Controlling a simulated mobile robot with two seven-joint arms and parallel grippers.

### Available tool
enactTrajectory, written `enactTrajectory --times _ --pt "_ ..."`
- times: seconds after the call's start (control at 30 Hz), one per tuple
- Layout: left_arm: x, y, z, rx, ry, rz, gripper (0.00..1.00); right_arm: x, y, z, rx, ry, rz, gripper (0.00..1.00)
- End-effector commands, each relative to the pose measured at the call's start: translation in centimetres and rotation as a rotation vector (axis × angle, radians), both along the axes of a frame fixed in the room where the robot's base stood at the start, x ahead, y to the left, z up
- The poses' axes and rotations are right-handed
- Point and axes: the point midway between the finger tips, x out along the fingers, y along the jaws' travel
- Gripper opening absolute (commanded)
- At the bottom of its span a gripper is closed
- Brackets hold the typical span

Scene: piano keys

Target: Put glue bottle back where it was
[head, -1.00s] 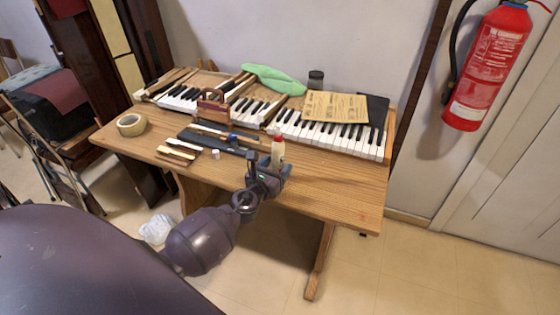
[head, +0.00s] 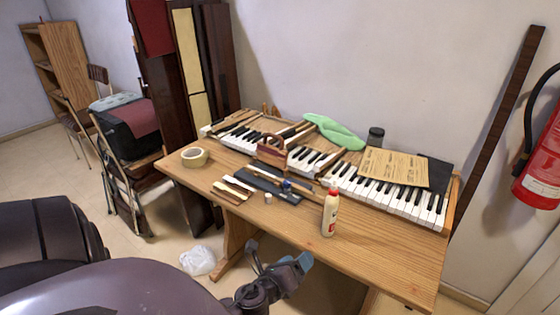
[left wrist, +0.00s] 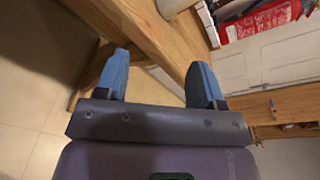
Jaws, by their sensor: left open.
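My left gripper (head: 282,260) is below and in front of the table edge, apart from the bottle. In the left wrist view its two blue fingers (left wrist: 160,82) are spread with nothing between them. My right gripper is not in view.
Left of the bottle lie a dark tray (head: 268,185), loose key pieces (head: 232,189) and a tape roll (head: 194,157). A green cloth (head: 334,132), a dark jar (head: 375,136) and a paper sheet (head: 393,166) are behind. The table's front right is clear.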

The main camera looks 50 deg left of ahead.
Motion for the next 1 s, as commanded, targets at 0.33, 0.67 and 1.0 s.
enactTrajectory --times 0.33,0.67,1.0 --pt "-8.5 -3.7 -5.1 -1.232 0.053 0.356 0.62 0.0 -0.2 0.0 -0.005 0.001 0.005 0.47" --pt "-13.5 -7.5 -6.8 -2.011 0.054 0.702 0.62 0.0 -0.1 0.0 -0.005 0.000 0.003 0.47" --pt "-14.0 -7.9 -6.9 -2.101 0.052 0.750 0.62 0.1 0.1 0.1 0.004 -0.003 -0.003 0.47"
